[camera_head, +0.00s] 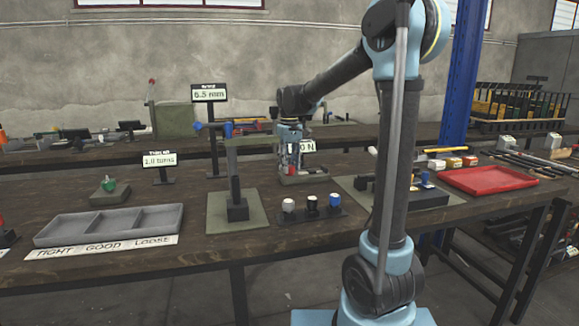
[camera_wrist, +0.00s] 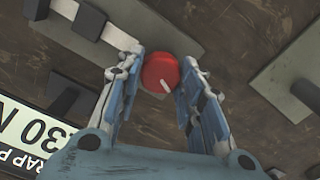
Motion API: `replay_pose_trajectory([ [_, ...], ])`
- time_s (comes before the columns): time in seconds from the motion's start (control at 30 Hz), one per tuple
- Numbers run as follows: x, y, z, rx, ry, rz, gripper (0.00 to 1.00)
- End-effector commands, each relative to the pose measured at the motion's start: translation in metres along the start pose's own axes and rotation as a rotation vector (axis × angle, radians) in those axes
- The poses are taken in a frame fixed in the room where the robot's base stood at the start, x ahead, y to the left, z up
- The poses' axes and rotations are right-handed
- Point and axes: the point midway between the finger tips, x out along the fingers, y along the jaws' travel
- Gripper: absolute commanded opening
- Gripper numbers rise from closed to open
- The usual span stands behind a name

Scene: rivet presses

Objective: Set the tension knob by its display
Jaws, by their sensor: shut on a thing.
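A red round knob (camera_wrist: 160,72) with a white pointer line sits between the two fingers of my gripper (camera_wrist: 162,64) in the wrist view. My gripper is shut on the knob, a finger on either side. The pointer slants toward the lower right of that view. The display (camera_head: 308,146) is mostly hidden behind my gripper there.
A grey tray (camera_head: 112,224) labelled TIGHT, GOOD, LOOSE lies at the left. Other displays read "1.0 turns" (camera_head: 160,160) and "5.5 mm" (camera_head: 209,94). A stand with three coloured caps (camera_head: 311,208) is in front of my gripper. A red tray (camera_head: 487,180) lies at the right.

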Motion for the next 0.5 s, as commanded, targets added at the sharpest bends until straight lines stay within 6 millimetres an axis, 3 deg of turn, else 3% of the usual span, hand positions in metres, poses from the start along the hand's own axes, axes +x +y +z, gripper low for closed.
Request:
replay_pose_trajectory([
  [0.5,-0.0009,0.0018,-0.0028,0.321,0.006,0.002,0.11],
])
